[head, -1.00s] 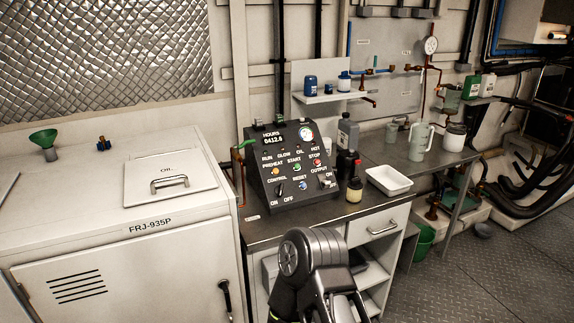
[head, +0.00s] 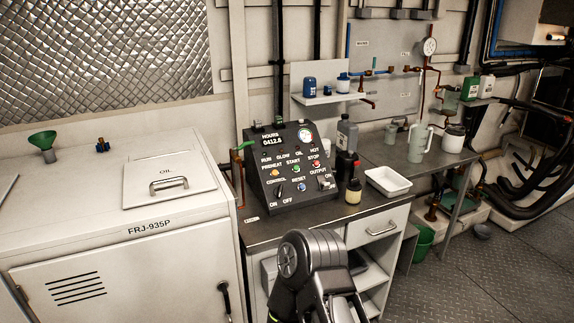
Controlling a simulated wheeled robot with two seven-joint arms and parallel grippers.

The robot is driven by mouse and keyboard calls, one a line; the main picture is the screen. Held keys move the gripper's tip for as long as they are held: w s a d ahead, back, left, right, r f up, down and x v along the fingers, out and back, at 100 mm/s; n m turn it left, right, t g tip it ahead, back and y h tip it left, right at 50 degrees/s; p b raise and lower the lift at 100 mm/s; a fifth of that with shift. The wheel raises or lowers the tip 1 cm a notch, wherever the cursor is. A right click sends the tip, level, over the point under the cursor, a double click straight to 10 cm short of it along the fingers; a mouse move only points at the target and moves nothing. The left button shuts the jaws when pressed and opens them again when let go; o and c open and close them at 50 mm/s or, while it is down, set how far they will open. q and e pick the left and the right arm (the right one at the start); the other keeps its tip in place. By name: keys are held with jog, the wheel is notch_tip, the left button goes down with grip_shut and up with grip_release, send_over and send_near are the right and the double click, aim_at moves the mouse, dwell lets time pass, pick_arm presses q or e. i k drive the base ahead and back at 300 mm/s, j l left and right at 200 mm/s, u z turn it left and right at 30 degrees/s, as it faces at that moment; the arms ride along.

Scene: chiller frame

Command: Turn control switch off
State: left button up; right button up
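The black control panel (head: 292,170) stands on the grey counter, left of its middle, with its sloped face toward me. The control switch (head: 279,189) is a small black knob at its lower left, with "ON" below left and "OFF" below right. Its pointer is too small to read surely. Nothing touches the panel. One of my arms rises at the bottom middle, in front of the counter, well below the panel. I cannot make out any gripper fingertips on it. The other arm is not in view.
Orange, green, red and blue buttons and an output switch (head: 325,182) sit close to the control switch. Bottles (head: 354,190) and a white tray (head: 388,181) stand right of the panel. A white generator cabinet (head: 120,235) is at left. A drawer (head: 380,228) is below the counter.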

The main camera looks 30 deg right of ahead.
aim_at(279, 192)
jog(key=l+z, duration=0.1)
jog(key=z, duration=0.3)
jog(key=l+z, duration=0.15)
jog(key=z, duration=0.3)
jog(key=i+l+z, duration=0.25)
jog(key=l, duration=0.25)
jog(key=i+l+z, duration=0.2)
jog(key=l, duration=0.25)
jog(key=i+l+z, duration=0.25)
jog(key=i+l, duration=0.1)
